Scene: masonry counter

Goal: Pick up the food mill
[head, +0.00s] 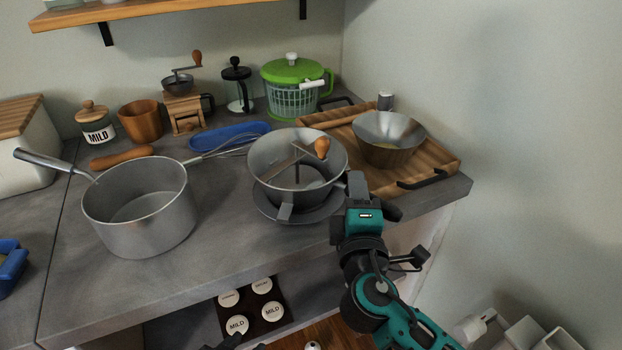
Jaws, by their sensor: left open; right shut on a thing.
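The food mill (262,172) is a grey metal bowl with a crank inside and an orange-brown wooden knob. It is upright near the counter's front right, above a round grey dish-like shape (268,208); I cannot tell whether they touch. My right gripper (356,186) is shut on the mill at its right side. The gripped part is mostly hidden by the fingers. Only the dark tips of my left gripper (236,343) show at the bottom edge, open and away from the mill.
A large saucepan (140,215) stands to the left. A wooden tray (440,160) with a metal bowl (390,150) is close on the right. A whisk (228,150), a blue dish (215,136), a grinder (184,112) and a green salad spinner (293,90) stand behind. Lidded jars (273,311) are below the counter.

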